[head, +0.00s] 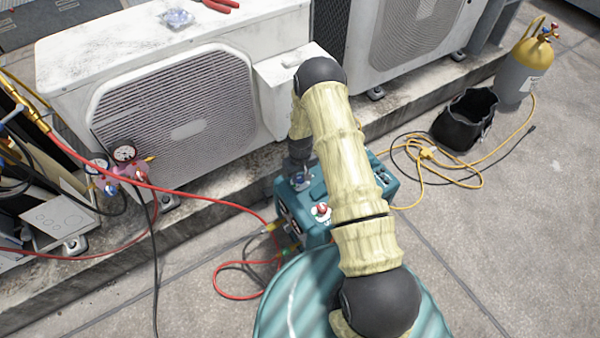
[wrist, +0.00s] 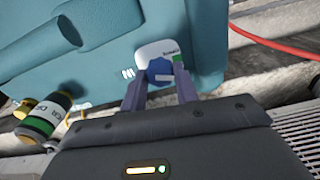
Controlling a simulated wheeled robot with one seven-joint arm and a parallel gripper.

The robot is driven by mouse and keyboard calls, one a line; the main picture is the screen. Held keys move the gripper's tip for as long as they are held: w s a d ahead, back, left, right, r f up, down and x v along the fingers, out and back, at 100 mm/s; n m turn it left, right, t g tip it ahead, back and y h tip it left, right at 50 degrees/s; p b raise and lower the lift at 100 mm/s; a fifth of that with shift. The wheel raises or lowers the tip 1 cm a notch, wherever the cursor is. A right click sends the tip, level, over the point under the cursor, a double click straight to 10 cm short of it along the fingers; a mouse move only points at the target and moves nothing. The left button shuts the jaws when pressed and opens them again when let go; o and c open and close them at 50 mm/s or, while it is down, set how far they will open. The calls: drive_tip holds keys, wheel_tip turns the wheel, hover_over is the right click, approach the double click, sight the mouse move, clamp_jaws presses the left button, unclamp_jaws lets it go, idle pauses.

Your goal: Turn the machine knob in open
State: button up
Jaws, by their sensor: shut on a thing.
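The teal machine (head: 292,207) stands on the rooftop floor in front of the condensers. It fills the upper left of the wrist view (wrist: 100,50). A blue knob (wrist: 158,68) with a white label behind it is on the machine's face. My gripper (wrist: 160,84) is shut on this blue knob, with one finger on each side. A white mark shows on the knob between the fingers. In the head view my arm hides part of the machine, and the blue knob (head: 300,181) shows just below my gripper. A red knob (head: 322,210) sits on the machine nearer the camera.
A white condenser (head: 180,110) stands behind the machine. Gauges (head: 124,154) with red and black hoses are at left. A black bag (head: 466,120), yellow hose and grey-yellow cylinder (head: 520,70) are at right. The floor at lower right is clear.

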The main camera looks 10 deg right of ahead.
sight(300, 177)
drive_tip(key=shift+s+n+p, duration=0.1)
drive_tip(key=shift+n+p, duration=0.45)
drive_tip(key=shift+n, duration=1.05)
drive_tip(key=o, duration=1)
drive_tip(key=shift+r, duration=0.15)
drive_tip(key=shift+r+p, duration=2.3)
drive_tip(key=shift+r, duration=6.25)
drive_tip(key=shift+r, duration=0.1)
